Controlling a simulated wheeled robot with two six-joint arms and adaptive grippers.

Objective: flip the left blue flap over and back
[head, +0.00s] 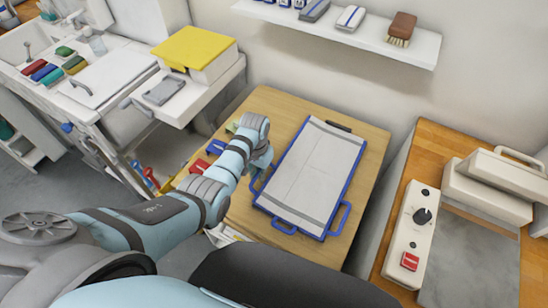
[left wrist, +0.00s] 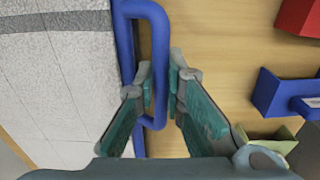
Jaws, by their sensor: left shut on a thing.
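A blue-edged folding board (head: 323,236) lies on the wooden table, covered by a pale grey cloth (head: 315,170). Blue loop handles stick out at its left, front and right. The left flap's blue handle (head: 255,186) shows beside my left gripper (head: 262,164). In the left wrist view this handle (left wrist: 150,10) runs between the fingers of my left gripper (left wrist: 163,75), which is shut on its outer bar. The cloth (left wrist: 60,80) hides the flap's panel. The board looks flat. My right gripper is out of view.
Red and blue items (head: 215,147) lie on the table (head: 275,100) left of the gripper; a red block (left wrist: 300,15) and a blue holder (left wrist: 285,92) show in the wrist view. A control box (head: 410,235) stands on the right counter. A shelf (head: 340,28) hangs behind.

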